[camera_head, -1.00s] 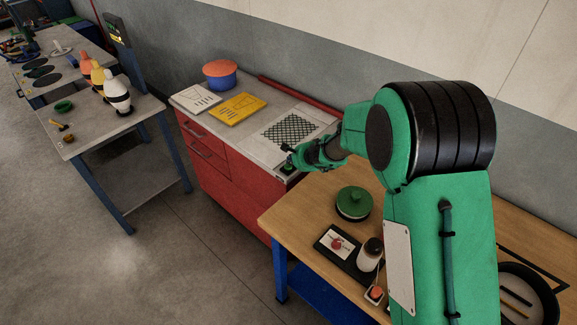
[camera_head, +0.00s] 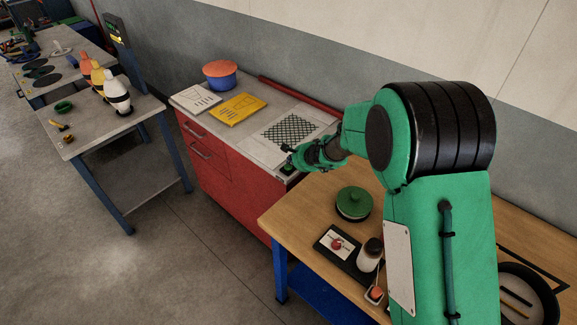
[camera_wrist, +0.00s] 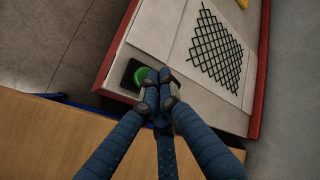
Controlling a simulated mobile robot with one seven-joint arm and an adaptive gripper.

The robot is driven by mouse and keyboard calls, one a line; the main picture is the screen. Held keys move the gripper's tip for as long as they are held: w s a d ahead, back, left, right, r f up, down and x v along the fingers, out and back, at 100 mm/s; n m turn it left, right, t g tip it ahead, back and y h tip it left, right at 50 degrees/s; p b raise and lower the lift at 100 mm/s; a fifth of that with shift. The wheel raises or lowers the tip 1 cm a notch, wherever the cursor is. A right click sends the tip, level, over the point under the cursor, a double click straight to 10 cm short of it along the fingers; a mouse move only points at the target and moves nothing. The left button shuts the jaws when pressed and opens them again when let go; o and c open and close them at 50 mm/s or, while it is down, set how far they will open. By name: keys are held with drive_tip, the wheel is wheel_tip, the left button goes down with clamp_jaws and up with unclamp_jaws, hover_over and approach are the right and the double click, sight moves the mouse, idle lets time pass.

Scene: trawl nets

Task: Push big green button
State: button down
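The big green button (camera_wrist: 141,76) is round and sits in a black square base near the front corner of the grey top of a red cabinet. In the head view the button (camera_head: 287,169) shows small at that corner, just below my gripper (camera_head: 290,153). In the wrist view my gripper (camera_wrist: 160,98) has its blue fingers drawn together at the tips, with nothing seen between them. The tips are beside the button's lower right and overlap part of its base in the picture. I cannot tell whether they touch it.
A black mesh panel (camera_head: 288,129) lies on the red cabinet's (camera_head: 238,178) top, with a yellow booklet (camera_head: 238,109), a white sheet (camera_head: 195,99) and a blue pot with orange lid (camera_head: 220,74). A wooden table (camera_head: 312,210) adjoins it, holding a green-lidded pot (camera_head: 353,203).

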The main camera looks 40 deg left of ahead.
sight(291, 166)
drive_tip(key=shift+f+b, duration=0.7)
drive_tip(key=shift+b, duration=0.55)
idle(0.8)
drive_tip(key=shift+r, duration=0.7)
drive_tip(key=shift+r+p, duration=0.15)
drive_tip(key=shift+p, duration=0.2)
drive_tip(key=shift+r+p, duration=1.9)
drive_tip(key=shift+r, duration=1)
